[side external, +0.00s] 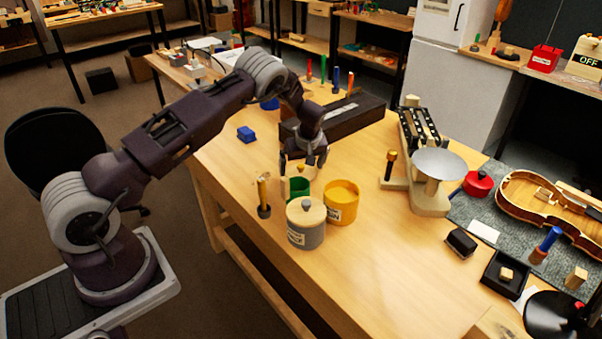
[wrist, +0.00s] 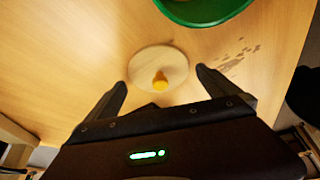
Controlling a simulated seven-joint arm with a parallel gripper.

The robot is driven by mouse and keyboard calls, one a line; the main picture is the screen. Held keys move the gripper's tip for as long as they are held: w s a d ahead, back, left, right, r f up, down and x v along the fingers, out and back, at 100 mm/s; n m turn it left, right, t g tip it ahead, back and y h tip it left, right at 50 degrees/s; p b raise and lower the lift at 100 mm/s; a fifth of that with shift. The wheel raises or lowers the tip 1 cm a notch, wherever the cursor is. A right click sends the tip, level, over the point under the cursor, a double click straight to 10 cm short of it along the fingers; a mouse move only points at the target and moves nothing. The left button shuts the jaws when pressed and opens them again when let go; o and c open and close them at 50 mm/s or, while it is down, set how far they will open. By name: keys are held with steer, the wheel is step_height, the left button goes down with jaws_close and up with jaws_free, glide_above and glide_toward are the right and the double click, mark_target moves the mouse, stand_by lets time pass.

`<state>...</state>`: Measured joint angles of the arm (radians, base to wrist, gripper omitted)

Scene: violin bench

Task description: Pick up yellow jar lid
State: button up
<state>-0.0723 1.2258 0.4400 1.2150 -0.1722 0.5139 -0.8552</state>
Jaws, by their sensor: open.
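The yellow jar lid is a round pale wooden disc (wrist: 150,62) with a yellow knob (wrist: 160,82), lying on the table in the wrist view. My gripper (wrist: 162,80) is open, with its two fingertips on either side of the lid's near part and nothing held. I cannot tell how high the fingers are above the table. In the side view my gripper (side external: 304,160) is down behind the green jar (side external: 299,188), and I cannot make out the lid there. The yellow jar (side external: 341,204) stands without a lid in front of it.
A grey jar (side external: 305,232) with a wooden lid stands beside the yellow jar. The green jar's rim (wrist: 205,22) is close beyond the lid in the wrist view.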

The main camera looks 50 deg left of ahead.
mark_target(302, 167)
steer(key=shift+a+f, duration=0.1)
steer(key=shift+f, duration=0.15)
steer(key=c, duration=1.2)
steer(key=shift+r, duration=0.15)
step_height(302, 167, up, 9)
steer(key=shift+w+f, duration=0.1)
steer(key=s+d+r, duration=0.2)
steer(key=d+r, duration=0.1)
steer(key=d, duration=0.7)
steer(key=s+d+r, duration=0.1)
steer(key=d+r, duration=0.2)
steer(key=d, duration=0.7)
steer(key=shift+f, duration=3)
